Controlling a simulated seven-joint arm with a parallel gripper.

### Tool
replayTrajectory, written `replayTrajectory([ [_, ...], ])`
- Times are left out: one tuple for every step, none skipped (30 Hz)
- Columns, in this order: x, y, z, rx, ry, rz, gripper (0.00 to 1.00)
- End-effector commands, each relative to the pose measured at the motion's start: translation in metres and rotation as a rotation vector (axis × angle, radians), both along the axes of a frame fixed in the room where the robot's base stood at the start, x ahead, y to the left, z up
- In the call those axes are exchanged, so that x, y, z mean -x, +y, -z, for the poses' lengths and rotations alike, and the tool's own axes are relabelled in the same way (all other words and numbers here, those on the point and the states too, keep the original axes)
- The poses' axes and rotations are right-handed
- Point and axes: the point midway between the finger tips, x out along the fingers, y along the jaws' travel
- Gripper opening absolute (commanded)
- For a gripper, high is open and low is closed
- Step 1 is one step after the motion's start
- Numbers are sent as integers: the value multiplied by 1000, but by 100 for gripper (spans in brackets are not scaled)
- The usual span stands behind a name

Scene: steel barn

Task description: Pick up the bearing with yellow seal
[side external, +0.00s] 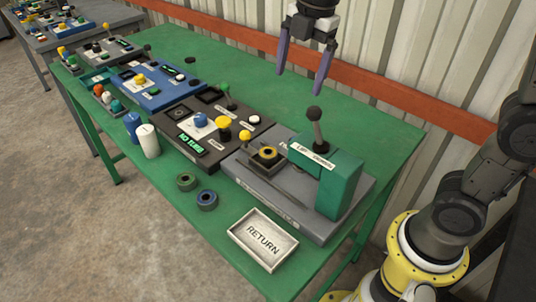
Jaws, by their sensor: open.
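A bearing with a yellow seal (267,153) sits in a dark square holder on the grey base of a green lever press. It stands beside the green press body (338,180). My gripper (301,82) is open and empty, with its two purple fingers pointing down. It is high above the table, behind and above the press and apart from the bearing. A bearing with a green seal (186,181) and one with a blue seal (207,199) lie on the green table in front of the press.
A white tray marked RETURN (284,249) is at the table's front right. The press lever (316,127) stands upright, close below my gripper. Control panels (205,125) with buttons and knobs, plus a white cylinder (148,141), lie to the left. The table's back right is clear.

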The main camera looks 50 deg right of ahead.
Motion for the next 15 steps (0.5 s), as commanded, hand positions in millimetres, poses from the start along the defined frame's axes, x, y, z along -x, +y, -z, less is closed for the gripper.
replayTrajectory([
  [-17, 7, 12, 9, 37, -45, 94],
  [-25, 11, 17, 12, 53, -63, 94],
  [-34, 15, 25, 15, 72, -75, 94],
  [-40, 18, 31, 17, 84, -80, 94],
  [-45, 21, 37, 19, 96, -84, 94],
  [-50, 24, 44, 20, 111, -89, 94],
  [-52, 26, 50, 22, 123, -93, 94],
  [-53, 28, 54, 23, 134, -96, 94],
  [-54, 29, 60, 25, 149, -99, 94],
  [-54, 30, 64, 26, 156, -101, 94],
  [-54, 31, 67, 28, 162, -103, 94],
  [-54, 32, 71, 28, 166, -104, 94],
  [-54, 32, 74, 28, 168, -105, 94],
  [-53, 32, 77, 28, 169, -106, 94],
  [-53, 32, 83, 28, 169, -106, 94],
])
